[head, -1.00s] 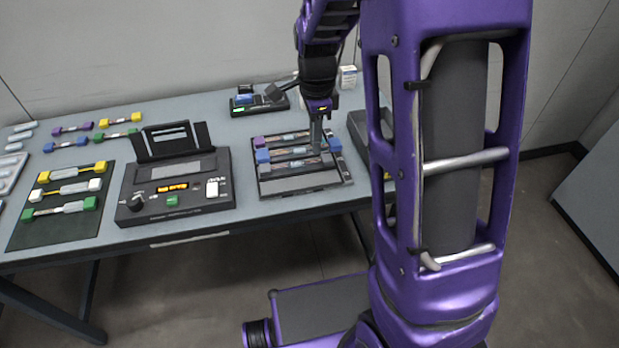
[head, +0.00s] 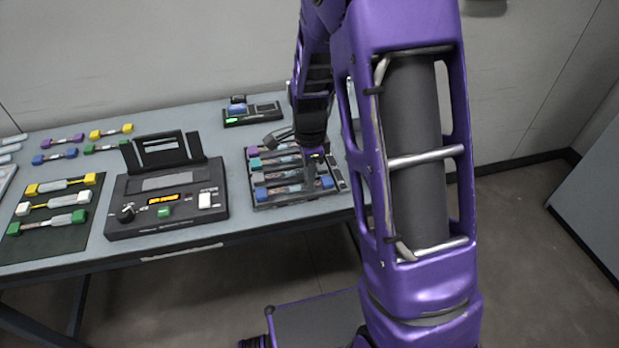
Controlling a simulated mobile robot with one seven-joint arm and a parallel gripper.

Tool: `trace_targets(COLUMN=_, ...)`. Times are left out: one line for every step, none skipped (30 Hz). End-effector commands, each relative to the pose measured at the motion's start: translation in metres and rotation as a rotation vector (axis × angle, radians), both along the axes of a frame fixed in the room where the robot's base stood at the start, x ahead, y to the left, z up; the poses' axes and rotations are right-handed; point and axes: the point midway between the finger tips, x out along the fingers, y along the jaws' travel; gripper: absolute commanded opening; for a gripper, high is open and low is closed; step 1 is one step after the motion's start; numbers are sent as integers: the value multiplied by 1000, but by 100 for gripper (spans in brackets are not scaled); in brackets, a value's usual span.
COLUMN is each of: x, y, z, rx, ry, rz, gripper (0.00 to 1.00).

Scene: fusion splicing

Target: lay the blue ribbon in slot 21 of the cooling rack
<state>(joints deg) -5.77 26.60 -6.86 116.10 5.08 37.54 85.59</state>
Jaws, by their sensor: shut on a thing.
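The cooling rack (head: 340,181) is a dark tray at the right part of the table, with several ribbons lying across it. The blue ribbon (head: 260,194) lies along the rack's front row, with its right blue end block (head: 327,182) beside my fingers. My gripper (head: 317,178) points down at the right part of this ribbon and is shut on it. I cannot tell whether the ribbon rests in its slot or is slightly above it. Behind it are ribbons with purple, teal and grey-blue ends. Slot numbers are too small to read, and my arm hides part of the rack's back right.
The splicer (head: 165,205) stands left of the rack, with its lid raised. A dark mat (head: 20,245) with several ribbons is farther left. More coloured ribbons lie behind it. A small black device (head: 252,113) stands behind the rack. My arm hides the table's right end.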

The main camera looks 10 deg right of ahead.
Motion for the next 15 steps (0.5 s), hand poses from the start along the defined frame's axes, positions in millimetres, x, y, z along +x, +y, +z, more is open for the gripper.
trace_targets(x=0, y=0, z=-3, rx=0, ry=1, rz=0, gripper=0)
trace_targets(x=0, y=0, z=-4, rx=0, ry=1, rz=0, gripper=0)
trace_targets(x=0, y=0, z=-3, rx=0, ry=0, rz=0, gripper=19)
trace_targets(x=0, y=0, z=-2, rx=0, ry=0, rz=0, gripper=24)
trace_targets(x=0, y=0, z=-2, rx=0, ry=0, rz=0, gripper=30)
trace_targets(x=0, y=0, z=-2, rx=0, ry=0, rz=0, gripper=37)
trace_targets(x=0, y=0, z=-2, rx=0, ry=0, rz=0, gripper=42)
trace_targets(x=0, y=0, z=-2, rx=0, ry=1, rz=0, gripper=44)
trace_targets(x=0, y=0, z=-2, rx=0, ry=1, rz=0, gripper=44)
trace_targets(x=0, y=0, z=-2, rx=0, ry=0, rz=0, gripper=44)
trace_targets(x=0, y=0, z=-2, rx=0, ry=0, rz=0, gripper=44)
trace_targets(x=0, y=0, z=-1, rx=0, ry=0, rz=0, gripper=44)
trace_targets(x=0, y=0, z=0, rx=0, ry=0, rz=0, gripper=44)
trace_targets(x=0, y=0, z=2, rx=0, ry=0, rz=0, gripper=44)
trace_targets(x=0, y=0, z=5, rx=0, ry=-1, rz=0, gripper=44)
